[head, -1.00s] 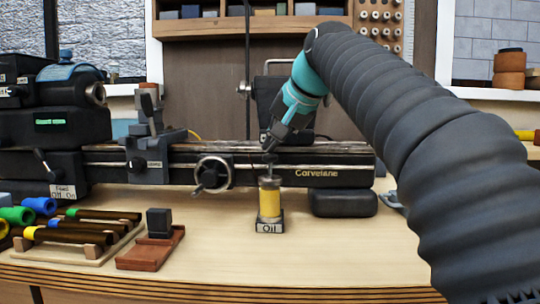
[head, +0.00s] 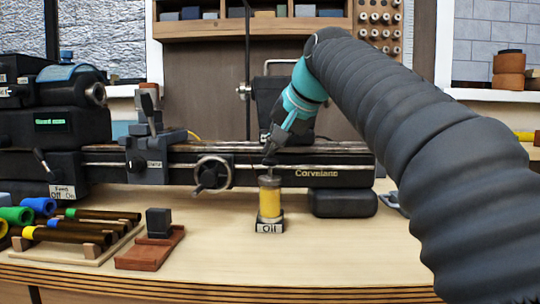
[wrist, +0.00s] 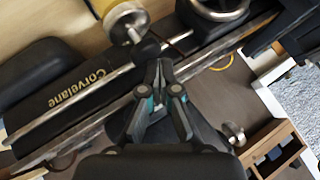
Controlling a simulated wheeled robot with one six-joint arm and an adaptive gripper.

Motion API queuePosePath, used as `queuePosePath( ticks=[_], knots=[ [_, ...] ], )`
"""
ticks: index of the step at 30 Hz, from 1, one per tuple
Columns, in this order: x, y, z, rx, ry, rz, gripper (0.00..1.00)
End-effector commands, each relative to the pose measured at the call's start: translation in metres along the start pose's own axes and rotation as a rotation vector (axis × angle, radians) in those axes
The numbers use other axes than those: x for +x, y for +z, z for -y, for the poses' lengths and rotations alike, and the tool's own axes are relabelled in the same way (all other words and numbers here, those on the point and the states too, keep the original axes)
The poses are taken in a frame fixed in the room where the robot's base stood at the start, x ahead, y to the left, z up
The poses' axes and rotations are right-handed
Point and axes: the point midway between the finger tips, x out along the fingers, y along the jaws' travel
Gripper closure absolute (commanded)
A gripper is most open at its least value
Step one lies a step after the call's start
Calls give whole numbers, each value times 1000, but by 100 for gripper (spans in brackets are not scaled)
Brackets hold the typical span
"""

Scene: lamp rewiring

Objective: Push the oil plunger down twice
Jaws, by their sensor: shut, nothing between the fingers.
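The oil dispenser is a yellow cylinder (head: 269,203) with a metal cap, standing upright on a dark base with an "Oil" label (head: 269,228). Its short plunger (head: 269,173) rises from the top. My gripper (head: 268,160) is shut and empty, pointing down directly above the plunger. Its fingertips appear to be on or very near the plunger's top; contact is hard to tell. In the wrist view the closed fingertips (wrist: 158,66) lie just below the plunger's end, and the yellow dispenser (wrist: 118,22) is partly cut off at the top.
A dark lathe marked "Corvelane" (head: 317,173) runs behind the dispenser, with a handwheel (head: 212,174) to its left. A reddish tray with a dark block (head: 158,223) and a wooden rack of coloured tubes (head: 92,250) lie left.

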Motion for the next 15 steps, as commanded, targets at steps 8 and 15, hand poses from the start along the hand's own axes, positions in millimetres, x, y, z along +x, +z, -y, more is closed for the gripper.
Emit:
queuePosePath(
  ticks=[8,15],
  knots=[
    [3,2,-2,0,1,2,100],
    [5,3,-3,0,1,2,100]
  ],
)
